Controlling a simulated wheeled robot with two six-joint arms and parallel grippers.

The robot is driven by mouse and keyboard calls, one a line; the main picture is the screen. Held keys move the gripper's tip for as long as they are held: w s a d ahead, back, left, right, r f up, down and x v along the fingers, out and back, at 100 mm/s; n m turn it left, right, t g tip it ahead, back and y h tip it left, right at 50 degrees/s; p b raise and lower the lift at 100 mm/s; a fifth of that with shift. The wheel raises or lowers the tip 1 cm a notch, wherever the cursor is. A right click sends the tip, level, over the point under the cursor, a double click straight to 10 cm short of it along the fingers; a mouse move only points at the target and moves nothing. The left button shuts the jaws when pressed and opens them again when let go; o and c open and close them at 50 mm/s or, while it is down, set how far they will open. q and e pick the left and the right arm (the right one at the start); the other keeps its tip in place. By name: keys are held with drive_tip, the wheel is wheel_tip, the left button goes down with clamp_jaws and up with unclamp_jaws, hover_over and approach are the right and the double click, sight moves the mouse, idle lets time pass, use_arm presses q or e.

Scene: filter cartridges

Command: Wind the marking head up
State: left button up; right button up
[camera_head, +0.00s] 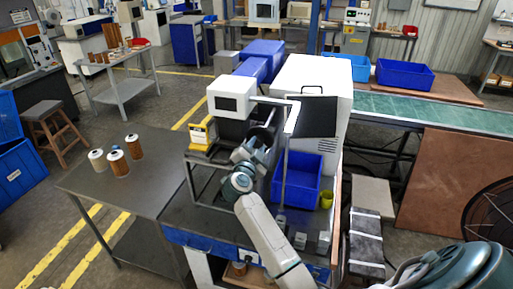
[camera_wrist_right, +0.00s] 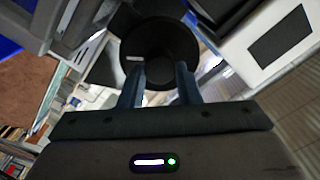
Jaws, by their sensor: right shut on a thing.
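A dark round handwheel (camera_wrist_right: 158,35) fills the top middle of the right wrist view. My right gripper (camera_wrist_right: 158,76) has its two fingers shut on the handwheel's near part. In the head view my right gripper (camera_head: 262,140) reaches to the front of a machine with a white screen box (camera_head: 232,94). The handwheel is mostly hidden there behind the gripper. I cannot clearly make out the marking head among the dark parts. My left gripper is not in view.
Several filter cartridges (camera_head: 118,163) stand on the grey table (camera_head: 150,190) at left. A blue bin (camera_head: 297,178) and a small yellow-green cup (camera_head: 327,199) sit right of my arm. A yellow box (camera_head: 201,133) stands left of the machine. A tall white cabinet (camera_head: 318,78) is close behind.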

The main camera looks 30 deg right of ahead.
drive_tip(key=shift+n, duration=0.8)
drive_tip(key=o, duration=1)
drive_tip(key=shift+a, duration=0.1)
drive_tip(key=shift+s+a+f, duration=0.15)
drive_tip(key=shift+s+a, duration=0.05)
drive_tip(key=b+v, duration=0.4)
drive_tip(key=v, duration=0.6)
